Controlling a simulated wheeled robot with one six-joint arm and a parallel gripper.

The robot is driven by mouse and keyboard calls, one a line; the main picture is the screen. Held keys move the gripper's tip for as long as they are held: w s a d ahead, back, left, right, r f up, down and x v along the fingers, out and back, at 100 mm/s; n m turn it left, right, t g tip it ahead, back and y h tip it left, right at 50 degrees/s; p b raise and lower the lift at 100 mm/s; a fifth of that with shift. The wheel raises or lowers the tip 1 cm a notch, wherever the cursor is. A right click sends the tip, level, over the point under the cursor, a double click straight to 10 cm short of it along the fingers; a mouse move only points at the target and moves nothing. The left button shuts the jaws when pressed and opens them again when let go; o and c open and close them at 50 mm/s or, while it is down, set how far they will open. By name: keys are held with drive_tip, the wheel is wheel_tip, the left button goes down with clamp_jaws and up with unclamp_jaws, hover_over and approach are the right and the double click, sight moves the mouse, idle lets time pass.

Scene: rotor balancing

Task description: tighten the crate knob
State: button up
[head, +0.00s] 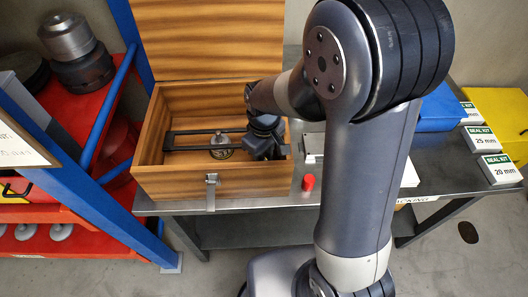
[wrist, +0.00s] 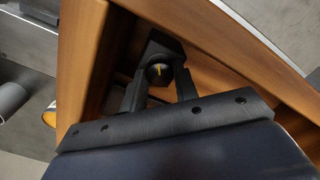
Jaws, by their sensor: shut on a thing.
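The wooden crate (head: 180,184) stands on the metal bench with its lid (head: 215,40) raised. My gripper (head: 264,148) reaches into the crate's right end. In the wrist view its two fingers (wrist: 158,82) are shut on the dark crate knob (wrist: 159,70), which bears a yellow mark. The knob sits close to the crate's wooden walls. In the head view my gripper hides the knob.
A red cylinder (head: 308,182) stands on the bench right of the crate. Several seal kit boxes (head: 500,169), a blue case (head: 438,108) and a yellow case (head: 500,110) are farther right. A blue-framed red rack (head: 70,120) stands close on the left.

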drive_tip(key=c, duration=0.3)
drive_tip(key=shift+m, duration=0.3)
drive_tip(key=m+b, duration=0.1)
drive_tip(key=m, duration=0.4)
drive_tip(key=m+b, duration=0.1)
drive_tip(key=m, duration=0.5)
drive_tip(key=m+b, duration=0.1)
drive_tip(key=m, duration=0.5)
drive_tip(key=shift+m, duration=0.4)
drive_tip(key=m, duration=0.6)
drive_tip(key=shift+m, duration=0.3)
